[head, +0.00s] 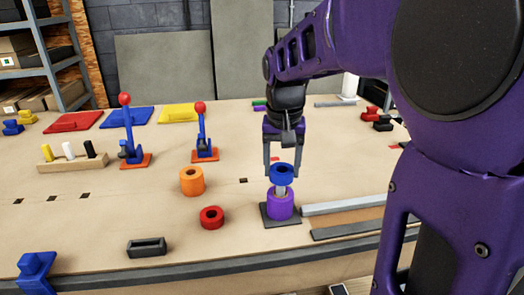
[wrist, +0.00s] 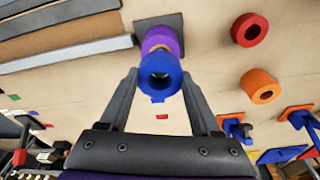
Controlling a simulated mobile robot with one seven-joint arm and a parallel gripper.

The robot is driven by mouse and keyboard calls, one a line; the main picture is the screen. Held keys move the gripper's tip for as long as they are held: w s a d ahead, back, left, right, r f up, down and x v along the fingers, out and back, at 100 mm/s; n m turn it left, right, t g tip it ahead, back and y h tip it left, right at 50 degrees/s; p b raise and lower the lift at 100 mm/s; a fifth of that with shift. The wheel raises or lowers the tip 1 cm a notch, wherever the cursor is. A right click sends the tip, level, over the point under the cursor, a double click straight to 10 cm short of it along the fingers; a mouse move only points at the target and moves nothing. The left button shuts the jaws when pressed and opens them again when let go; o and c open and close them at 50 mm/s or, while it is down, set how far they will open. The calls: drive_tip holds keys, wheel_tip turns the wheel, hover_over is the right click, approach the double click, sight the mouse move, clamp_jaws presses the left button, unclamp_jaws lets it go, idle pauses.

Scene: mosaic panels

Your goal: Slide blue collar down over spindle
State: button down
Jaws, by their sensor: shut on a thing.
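My gripper (head: 282,166) points down and is shut on the blue collar (head: 281,175), with one finger on each side of it. The collar also shows between the fingertips in the wrist view (wrist: 160,77), its hole facing the camera. Below it, a short length of the pale spindle (head: 281,190) shows above a purple collar (head: 280,205) on a dark square base plate (head: 267,220). The blue collar is in line over the spindle, apart from the purple collar. I cannot tell whether the spindle's tip is inside its hole.
An orange collar (head: 191,183) and a red collar (head: 211,217) stand to the left. Grey and brown bars (head: 350,207) lie close on the right. A dark slotted block (head: 146,247) is near the front edge. Two red-knobbed levers (head: 126,135) stand further back.

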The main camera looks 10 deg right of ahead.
sight(281, 182)
drive_tip(key=shift+f+b, duration=1.35)
drive_tip(key=shift+f, duration=0.75)
unclamp_jaws()
drive_tip(key=s+r+p, duration=0.1)
drive_tip(key=r, duration=0.4)
drive_tip(key=r+p, duration=0.1)
drive_tip(key=r, duration=0.5)
drive_tip(key=s+r+p, duration=0.1)
drive_tip(key=r, duration=0.5)
drive_tip(key=shift+s+a+r, duration=0.1)
drive_tip(key=shift+s+a, duration=0.2)
drive_tip(key=shift+a, duration=0.05)
